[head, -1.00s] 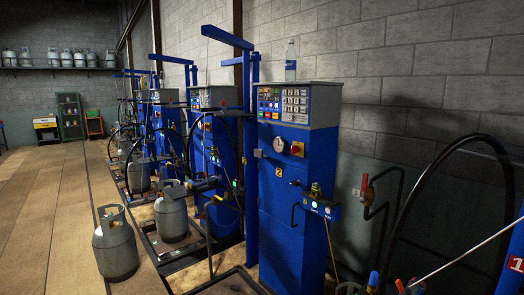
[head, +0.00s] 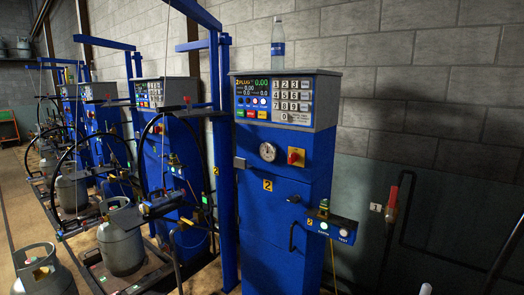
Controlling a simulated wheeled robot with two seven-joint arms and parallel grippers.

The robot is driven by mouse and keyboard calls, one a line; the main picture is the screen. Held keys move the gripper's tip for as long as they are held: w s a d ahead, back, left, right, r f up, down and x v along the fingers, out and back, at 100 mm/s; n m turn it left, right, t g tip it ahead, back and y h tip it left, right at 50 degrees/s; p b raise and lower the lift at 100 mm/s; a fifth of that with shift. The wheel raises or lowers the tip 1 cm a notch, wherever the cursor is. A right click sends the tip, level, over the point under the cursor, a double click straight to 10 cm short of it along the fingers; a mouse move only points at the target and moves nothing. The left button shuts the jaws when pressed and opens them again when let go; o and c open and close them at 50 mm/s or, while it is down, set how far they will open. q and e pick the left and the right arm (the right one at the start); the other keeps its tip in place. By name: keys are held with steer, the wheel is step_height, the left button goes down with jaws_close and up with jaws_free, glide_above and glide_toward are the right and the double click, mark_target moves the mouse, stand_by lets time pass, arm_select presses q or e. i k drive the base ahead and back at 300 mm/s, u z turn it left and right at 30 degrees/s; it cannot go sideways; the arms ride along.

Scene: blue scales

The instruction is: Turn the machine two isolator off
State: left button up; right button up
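Machine two (head: 285,200) is a tall blue cabinet with a yellow label marked 2, standing right of centre in the head view. Its isolator (head: 296,157) is a red knob on a yellow plate on the upper front, right of the round gauge (head: 268,152). The knob is too small to tell its exact position. The grey control panel (head: 285,98) above has a keypad and a lit display with green figures. Neither of my grippers shows in the view.
A water bottle (head: 278,38) stands on top of the machine. A small side box (head: 332,227) with lit buttons juts out at lower right. A red-handled valve (head: 391,200) is on the wall pipe. More blue machines and grey gas cylinders (head: 121,245) stand at left.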

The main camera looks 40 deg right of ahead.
mark_target(293, 156)
steer(key=i, duration=0.95)
steer(key=z, duration=3.3)
